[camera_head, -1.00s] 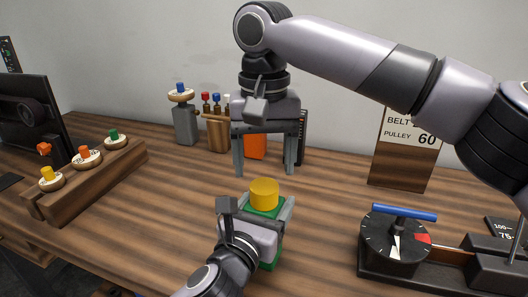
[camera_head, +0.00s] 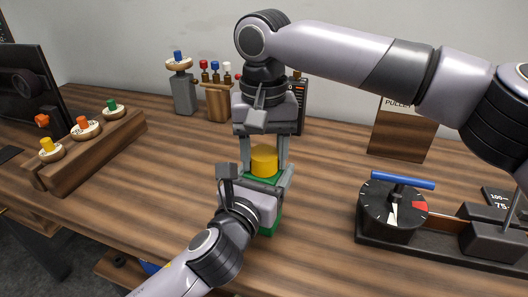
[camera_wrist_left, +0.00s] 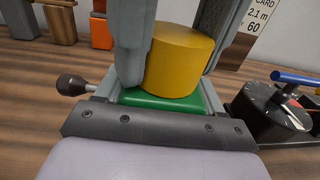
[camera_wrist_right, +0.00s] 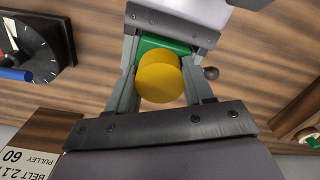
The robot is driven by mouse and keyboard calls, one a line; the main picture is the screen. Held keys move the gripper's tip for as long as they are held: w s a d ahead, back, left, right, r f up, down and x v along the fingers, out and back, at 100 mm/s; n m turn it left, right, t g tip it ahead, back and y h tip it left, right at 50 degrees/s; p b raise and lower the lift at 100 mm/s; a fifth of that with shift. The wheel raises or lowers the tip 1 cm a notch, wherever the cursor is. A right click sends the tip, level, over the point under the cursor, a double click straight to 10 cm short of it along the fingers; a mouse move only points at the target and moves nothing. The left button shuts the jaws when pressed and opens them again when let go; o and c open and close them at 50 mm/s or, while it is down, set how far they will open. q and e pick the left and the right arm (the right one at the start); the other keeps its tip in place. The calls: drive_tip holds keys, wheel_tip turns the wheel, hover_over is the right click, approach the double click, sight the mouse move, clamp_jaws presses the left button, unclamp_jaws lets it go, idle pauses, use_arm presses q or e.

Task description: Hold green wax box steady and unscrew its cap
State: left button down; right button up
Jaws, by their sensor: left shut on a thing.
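The green wax box (camera_head: 268,228) stands upright on the wooden bench, with its yellow round cap (camera_head: 264,160) on top. My left gripper (camera_head: 257,181) is shut on the box, with a finger on each side. In the left wrist view the green top (camera_wrist_left: 160,100) shows between the fingers, under the cap (camera_wrist_left: 180,62). My right gripper (camera_head: 264,166) points down from above. Its fingers stand on either side of the cap, open, with slim gaps seen in the right wrist view (camera_wrist_right: 160,80). The lower box is partly hidden by my left gripper.
A dial device with a blue handle (camera_head: 397,181) stands at right, before a wooden card (camera_head: 402,135). A wooden rack (camera_head: 90,150) with coloured knobs is at left, near a monitor (camera_head: 30,100). A grey post (camera_head: 184,95) and colour-topped tools (camera_head: 217,100) stand behind.

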sight(264, 153)
drive_tip(key=n, duration=0.3)
drive_tip(key=o, duration=1.2)
drive_tip(key=shift+c, duration=0.2)
wheel_tip(264, 153, up, 4)
drive_tip(key=shift+f, duration=0.1)
drive_tip(key=shift+r, duration=0.4)
drive_tip(key=shift+c, duration=0.4)
drive_tip(key=shift+r+n, duration=0.7)
drive_tip(key=shift+r, duration=1.15)
drive_tip(key=shift+f, duration=3.9)
